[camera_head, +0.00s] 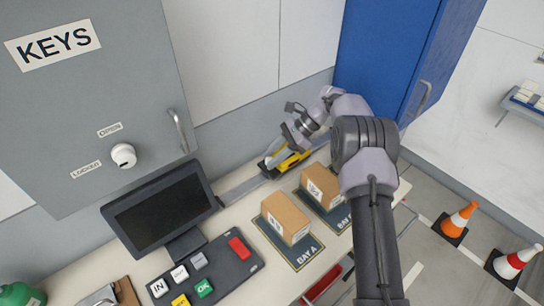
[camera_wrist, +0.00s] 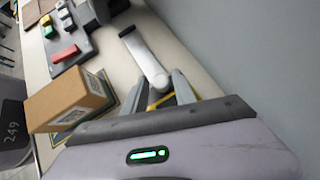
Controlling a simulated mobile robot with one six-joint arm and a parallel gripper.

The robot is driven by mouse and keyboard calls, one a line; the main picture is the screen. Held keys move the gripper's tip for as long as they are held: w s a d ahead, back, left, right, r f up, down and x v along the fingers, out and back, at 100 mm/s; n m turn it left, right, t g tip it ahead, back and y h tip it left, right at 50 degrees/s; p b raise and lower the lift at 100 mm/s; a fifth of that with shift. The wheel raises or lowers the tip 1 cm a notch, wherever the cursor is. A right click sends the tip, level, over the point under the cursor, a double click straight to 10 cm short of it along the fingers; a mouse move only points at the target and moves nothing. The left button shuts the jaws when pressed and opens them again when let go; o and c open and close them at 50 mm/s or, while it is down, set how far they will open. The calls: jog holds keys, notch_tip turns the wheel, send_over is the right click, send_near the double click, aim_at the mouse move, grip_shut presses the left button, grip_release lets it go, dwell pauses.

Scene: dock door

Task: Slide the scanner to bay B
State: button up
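My gripper (camera_head: 278,149) reaches down at the scanner. In the wrist view my gripper's two grey fingers (camera_wrist: 160,88) stand apart, with a pale bar (camera_wrist: 145,55) and some yellow between them. Whether they press on anything cannot be told. The bay B mat (camera_head: 337,215) lies right of the bay A mat (camera_head: 306,256). Each carries a cardboard box, and my arm hides part of the bay B lettering.
A monitor (camera_head: 160,212) and a button panel (camera_head: 208,268) are to the left. A blue cabinet (camera_head: 385,55) stands behind my arm. Cones (camera_head: 459,219) stand on the floor at right.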

jog(key=p+v, duration=0.3)
jog(key=v, duration=0.9)
jog(key=s+a+r+n+t+h+b, duration=0.1)
jog(key=s+a+r+n+h+b, duration=0.2)
jog(key=r, duration=0.6)
jog(key=s+a+r+n+t+h+b, duration=0.1)
jog(key=s+r+n+b, duration=0.15)
jog(key=s, duration=0.45)
jog(key=s+r+n+t+h+b, duration=0.1)
jog(key=s+t+b, duration=0.15)
jog(key=s, duration=0.45)
jog(key=s+f+n+t+b, duration=0.1)
jog(key=s+f+b, duration=0.1)
jog(key=s, duration=0.4)
jog(key=s+f+n+t+h+b, duration=0.1)
jog(key=s+f+n+b, duration=0.1)
jog(key=s+f, duration=0.3)
jog(key=s+f+n+t+b, duration=0.1)
jog(key=s+f, duration=0.3)
jog(key=s, duration=0.5)
jog(key=shift+s+n+h+b, duration=0.25)
jog(key=shift+n+h+b, duration=0.15)
jog(key=shift+n+b, duration=0.1)
